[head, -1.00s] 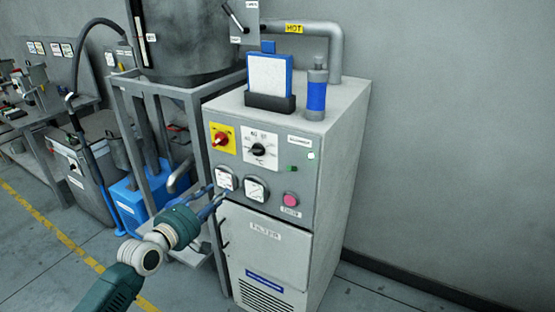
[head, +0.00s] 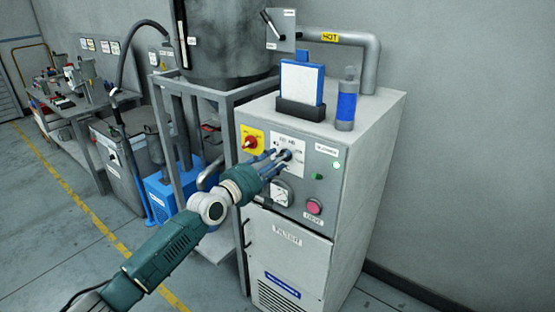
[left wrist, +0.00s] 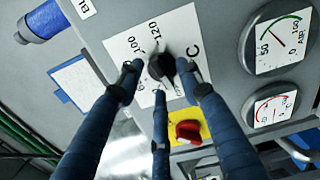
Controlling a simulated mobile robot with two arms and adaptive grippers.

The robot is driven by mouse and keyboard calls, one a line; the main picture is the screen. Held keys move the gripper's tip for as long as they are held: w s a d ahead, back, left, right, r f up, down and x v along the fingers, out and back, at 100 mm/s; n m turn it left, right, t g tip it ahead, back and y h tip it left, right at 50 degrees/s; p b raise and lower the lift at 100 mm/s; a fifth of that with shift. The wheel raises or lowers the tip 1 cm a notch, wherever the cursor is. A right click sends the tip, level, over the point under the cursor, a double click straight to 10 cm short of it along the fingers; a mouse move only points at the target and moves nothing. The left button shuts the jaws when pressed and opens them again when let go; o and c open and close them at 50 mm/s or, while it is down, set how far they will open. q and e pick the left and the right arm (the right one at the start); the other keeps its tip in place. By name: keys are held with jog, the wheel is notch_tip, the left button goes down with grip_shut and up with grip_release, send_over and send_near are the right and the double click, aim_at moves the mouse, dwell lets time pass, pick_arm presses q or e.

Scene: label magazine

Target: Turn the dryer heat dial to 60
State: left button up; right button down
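The heat dial (left wrist: 162,67) is a black knob on a white numbered plate on the grey cabinet front. In the left wrist view, 100 and 120 can be read on the plate; other numbers are partly covered and the pointer is hard to make out. In the head view the dial (head: 285,155) is partly behind my fingers. My left gripper (head: 275,163) is at the plate, its three blue fingers (left wrist: 161,78) spread around the knob with small gaps. No firm hold on the knob shows. My right gripper is not in view.
A red switch on a yellow plate (head: 251,141) sits left of the dial. A gauge (head: 280,193) and a pink button (head: 314,206) are below. A blue-framed holder (head: 301,82) and a blue-banded bottle (head: 346,103) stand on top. A metal frame stands at left.

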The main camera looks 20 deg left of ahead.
pick_arm(q)
jog(key=shift+w, duration=0.2)
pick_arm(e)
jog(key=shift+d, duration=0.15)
pick_arm(q)
jog(key=shift+d, duration=0.1)
jog(key=shift+c, duration=0.2)
jog(key=c, duration=0.9)
grip_shut()
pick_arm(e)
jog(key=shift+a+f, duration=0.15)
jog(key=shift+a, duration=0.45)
pick_arm(q)
jog(key=m+b, duration=0.2)
jog(key=m, duration=0.6)
jog(key=m+b, duration=0.2)
jog(key=m, duration=0.5)
jog(key=shift+s+d+f+m, duration=0.1)
jog(key=shift+s+d+m, duration=0.1)
jog(key=shift+m, duration=0.2)
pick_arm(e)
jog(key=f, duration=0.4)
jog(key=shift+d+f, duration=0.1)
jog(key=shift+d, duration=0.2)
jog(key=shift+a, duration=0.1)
